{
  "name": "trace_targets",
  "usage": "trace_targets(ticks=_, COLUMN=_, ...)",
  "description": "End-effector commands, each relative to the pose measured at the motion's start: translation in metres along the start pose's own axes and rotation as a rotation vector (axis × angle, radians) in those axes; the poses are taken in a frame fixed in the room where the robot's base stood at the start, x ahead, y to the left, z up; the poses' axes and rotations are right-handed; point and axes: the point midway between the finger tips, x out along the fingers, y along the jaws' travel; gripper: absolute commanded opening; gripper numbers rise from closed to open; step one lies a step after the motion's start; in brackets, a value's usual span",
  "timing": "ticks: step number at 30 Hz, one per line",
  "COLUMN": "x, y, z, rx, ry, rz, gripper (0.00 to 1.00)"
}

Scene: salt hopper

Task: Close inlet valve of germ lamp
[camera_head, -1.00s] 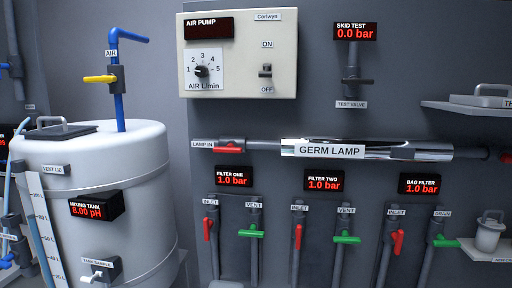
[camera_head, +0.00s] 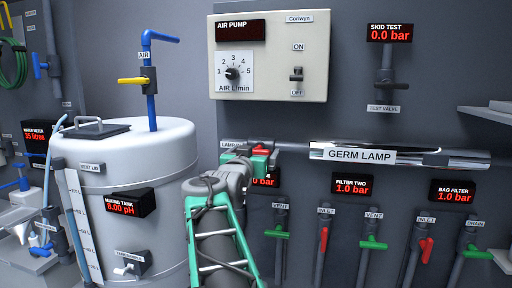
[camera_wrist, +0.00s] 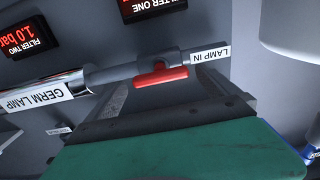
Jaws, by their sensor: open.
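The germ lamp (camera_head: 455,161) is a shiny horizontal tube on the grey panel. Its inlet valve, with a red handle (camera_head: 262,150), sits on the pipe at its left, beside the LAMP IN label (camera_head: 232,143). The wrist view shows the scene inverted, with the red handle (camera_wrist: 160,76) lying roughly along the pipe. My gripper (camera_head: 250,158) is in front of the valve and partly hides it in the head view. In the wrist view my gripper (camera_wrist: 162,92) is open, its dark fingers spread below the handle. I cannot tell whether they touch it.
Filter valves with red and green handles hang below, including a green vent handle (camera_head: 276,234). The filter one display (camera_head: 265,181) is partly behind my arm. The white mixing tank (camera_head: 165,225) stands at left. The air pump box (camera_head: 268,60) is above.

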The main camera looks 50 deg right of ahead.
Motion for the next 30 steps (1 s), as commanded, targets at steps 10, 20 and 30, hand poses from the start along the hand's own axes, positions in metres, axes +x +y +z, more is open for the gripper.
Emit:
trace_targets(ticks=10, x=0.025, y=-0.001, z=0.000, rx=0.001, ry=0.000, rz=-0.003, gripper=0.99)
trace_targets(ticks=20, x=0.025, y=-0.002, z=0.000, rx=0.000, ry=-0.001, rz=-0.003, gripper=0.80)
trace_targets(ticks=30, x=0.025, y=-0.001, z=0.000, rx=0.000, ry=-0.001, rz=-0.003, gripper=0.52)
